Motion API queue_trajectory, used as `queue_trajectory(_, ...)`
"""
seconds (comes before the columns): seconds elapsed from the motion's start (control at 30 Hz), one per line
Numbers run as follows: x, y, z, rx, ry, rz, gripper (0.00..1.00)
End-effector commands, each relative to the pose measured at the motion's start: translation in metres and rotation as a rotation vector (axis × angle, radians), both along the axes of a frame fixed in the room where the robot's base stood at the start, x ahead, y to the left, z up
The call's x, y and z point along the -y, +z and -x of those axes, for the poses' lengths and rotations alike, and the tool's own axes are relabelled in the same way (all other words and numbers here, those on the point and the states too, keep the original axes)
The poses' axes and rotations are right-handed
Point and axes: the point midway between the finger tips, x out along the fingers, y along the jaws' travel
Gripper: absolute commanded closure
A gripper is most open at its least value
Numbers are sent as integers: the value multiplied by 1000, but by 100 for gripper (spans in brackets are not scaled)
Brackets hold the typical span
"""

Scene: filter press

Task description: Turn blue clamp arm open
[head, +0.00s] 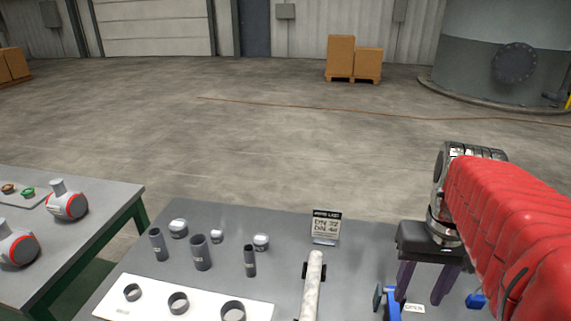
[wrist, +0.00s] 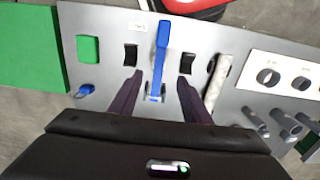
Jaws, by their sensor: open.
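The blue clamp arm (wrist: 162,50) shows in the wrist view as a long blue lever on the grey table, over a small bracket. In the head view, part of the blue clamp (head: 391,300) shows at the bottom edge, beside a small label that reads OPEN (head: 414,308). My gripper (wrist: 160,76) is open, with its purple fingers on either side of the lever in the picture. No contact with it shows.
A pale pipe (head: 314,285) lies left of the clamp. Several grey cylinders and a white board with rings (head: 178,303) are farther left. A sign (head: 326,226) stands at the table's back. A green block (wrist: 88,49) and a small blue part (wrist: 86,90) are near the clamp.

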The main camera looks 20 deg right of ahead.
Motion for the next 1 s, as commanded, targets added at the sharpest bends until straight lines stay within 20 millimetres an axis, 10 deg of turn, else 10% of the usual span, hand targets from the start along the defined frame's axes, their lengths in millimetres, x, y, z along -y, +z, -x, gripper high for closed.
queue_trajectory(0.47,0,-14,0,0,0,0,56)
queue_trajectory(1.0,0,-14,0,0,0,0,94)
